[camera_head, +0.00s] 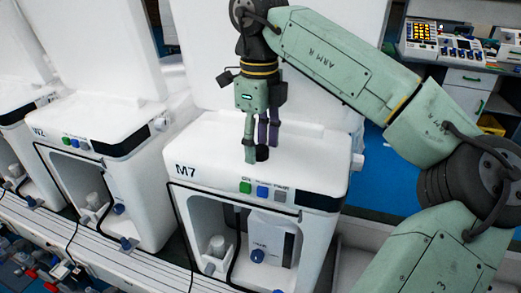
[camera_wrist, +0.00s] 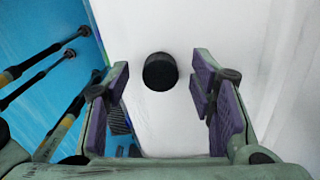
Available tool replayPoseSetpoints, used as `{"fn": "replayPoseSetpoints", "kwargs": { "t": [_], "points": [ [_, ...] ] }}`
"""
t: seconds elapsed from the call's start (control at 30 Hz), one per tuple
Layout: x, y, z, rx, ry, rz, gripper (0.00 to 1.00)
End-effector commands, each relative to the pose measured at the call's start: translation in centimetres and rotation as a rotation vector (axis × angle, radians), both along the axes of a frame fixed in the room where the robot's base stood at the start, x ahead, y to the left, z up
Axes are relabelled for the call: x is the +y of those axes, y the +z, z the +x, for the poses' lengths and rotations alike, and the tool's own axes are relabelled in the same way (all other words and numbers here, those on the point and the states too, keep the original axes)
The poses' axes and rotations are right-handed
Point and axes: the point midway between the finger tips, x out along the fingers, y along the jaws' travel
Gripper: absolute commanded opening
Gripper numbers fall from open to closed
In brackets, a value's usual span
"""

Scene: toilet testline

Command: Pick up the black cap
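The black cap (camera_wrist: 160,72) is a small dark round piece on the white surface in the wrist view. It lies ahead of my gripper (camera_wrist: 162,84), about midway between the two purple-padded fingers, with visible gaps on both sides. In the head view the cap (camera_head: 262,154) shows as a small dark shape on the white top of the M7 unit (camera_head: 310,175), right by the fingertips. My gripper (camera_head: 257,148) points down over that top, open and empty. Whether the fingertips reach down to the cap's height I cannot tell.
The raised white lid (camera_head: 340,50) of the M7 unit stands close behind my gripper. A similar white unit (camera_head: 110,125) stands to the left. A bench with control panels (camera_head: 455,45) is at the back right. The rest of the M7 top looks clear.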

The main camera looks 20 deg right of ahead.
Motion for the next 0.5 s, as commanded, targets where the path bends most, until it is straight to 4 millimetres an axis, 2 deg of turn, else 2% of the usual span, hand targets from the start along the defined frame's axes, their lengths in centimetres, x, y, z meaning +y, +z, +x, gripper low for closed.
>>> {"fn": "replayPoseSetpoints", "kwargs": {
  "t": [0.5],
  "points": [
    [0.01, 0.04, 0.01, 0.000, 0.001, 0.000, 0.16]
  ]
}}
